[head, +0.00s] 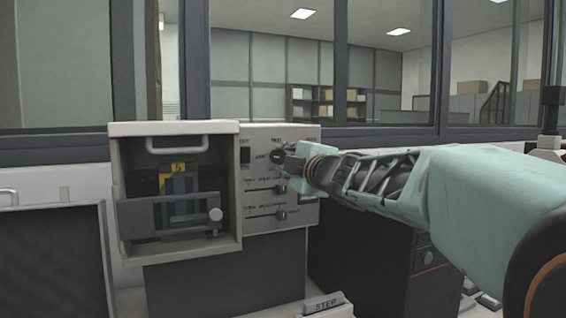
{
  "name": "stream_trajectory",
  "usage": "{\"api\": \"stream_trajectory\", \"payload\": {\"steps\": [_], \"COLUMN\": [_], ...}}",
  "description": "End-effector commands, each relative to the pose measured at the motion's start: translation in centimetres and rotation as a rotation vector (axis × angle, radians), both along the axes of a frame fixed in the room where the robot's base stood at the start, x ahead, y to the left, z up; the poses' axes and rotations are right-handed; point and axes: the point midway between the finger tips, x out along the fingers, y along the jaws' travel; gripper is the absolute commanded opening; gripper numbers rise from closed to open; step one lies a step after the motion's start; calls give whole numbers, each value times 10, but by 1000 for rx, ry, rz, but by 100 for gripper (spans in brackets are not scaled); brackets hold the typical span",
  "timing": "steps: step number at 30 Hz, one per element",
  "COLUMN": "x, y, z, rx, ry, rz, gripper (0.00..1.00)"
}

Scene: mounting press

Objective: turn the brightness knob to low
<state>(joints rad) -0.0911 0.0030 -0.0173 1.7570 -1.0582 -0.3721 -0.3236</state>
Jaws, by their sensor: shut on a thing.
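The grey control panel (258,222) of the mounting press is right of its open chamber. A dark round knob (277,156) is on the panel's upper part, with small lettering around it that is too small to read. My gripper (285,158) comes in from the right and is shut on this knob at the panel face. The gripper body hides the knob's right side, and the knob's pointer setting cannot be told.
Below are two slider controls, an upper one (280,188) and a lower one (281,214). A dark switch (245,155) is left of the knob. The press chamber (126,180) has a handled front. A STEP block (324,303) is low in front. Windows stand behind.

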Motion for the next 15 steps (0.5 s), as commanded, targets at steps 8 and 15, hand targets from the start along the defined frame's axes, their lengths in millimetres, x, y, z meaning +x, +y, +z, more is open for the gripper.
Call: {"api": "stream_trajectory", "payload": {"steps": [8, 15], "x": [0, 0], "y": [0, 0], "z": [1, 1], "rx": [-36, -37], "ry": [-16, -17], "rz": [-1, 0], "gripper": [3, 3]}}
